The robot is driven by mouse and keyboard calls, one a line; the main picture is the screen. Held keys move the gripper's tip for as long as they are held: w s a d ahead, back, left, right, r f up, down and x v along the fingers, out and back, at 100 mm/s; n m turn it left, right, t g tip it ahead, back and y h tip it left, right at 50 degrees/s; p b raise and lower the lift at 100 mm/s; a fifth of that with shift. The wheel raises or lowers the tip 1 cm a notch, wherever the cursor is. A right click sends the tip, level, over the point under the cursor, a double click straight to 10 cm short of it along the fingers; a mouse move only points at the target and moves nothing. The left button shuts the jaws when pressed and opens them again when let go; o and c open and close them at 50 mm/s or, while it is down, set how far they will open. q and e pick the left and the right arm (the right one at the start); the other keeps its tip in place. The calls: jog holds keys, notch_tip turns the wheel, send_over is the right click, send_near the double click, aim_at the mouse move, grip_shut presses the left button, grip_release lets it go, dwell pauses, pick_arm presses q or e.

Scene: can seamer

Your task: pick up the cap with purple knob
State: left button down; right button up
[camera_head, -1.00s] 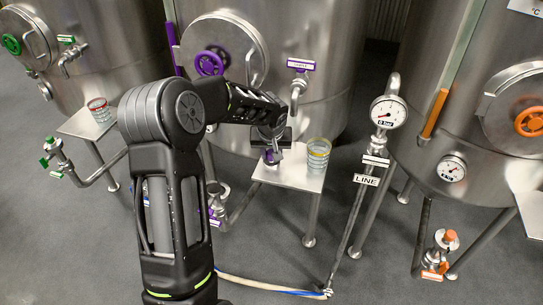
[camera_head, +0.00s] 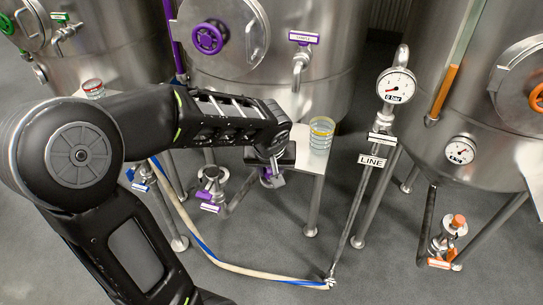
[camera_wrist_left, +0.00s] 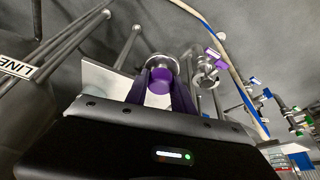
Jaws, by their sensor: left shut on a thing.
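The cap with purple knob (camera_wrist_left: 160,66) shows in the left wrist view as a silver disc with a purple knob, between the two fingers of my left gripper (camera_wrist_left: 161,92). The fingers are shut on the knob. In the head view my left gripper (camera_head: 271,174) is at the front left edge of the small white shelf (camera_head: 311,160). A bit of purple shows there under the wrist; the rest of the cap is mostly hidden. My right gripper is in neither view.
A pipe fitting with a purple tag (camera_head: 210,180) is left of the gripper. A pressure gauge (camera_head: 396,86) on a pole stands to the right. A hose (camera_head: 240,268) lies on the floor.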

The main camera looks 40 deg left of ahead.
pick_arm(q)
jog(key=shift+s+d, duration=0.7)
jog(key=shift+s, duration=0.35)
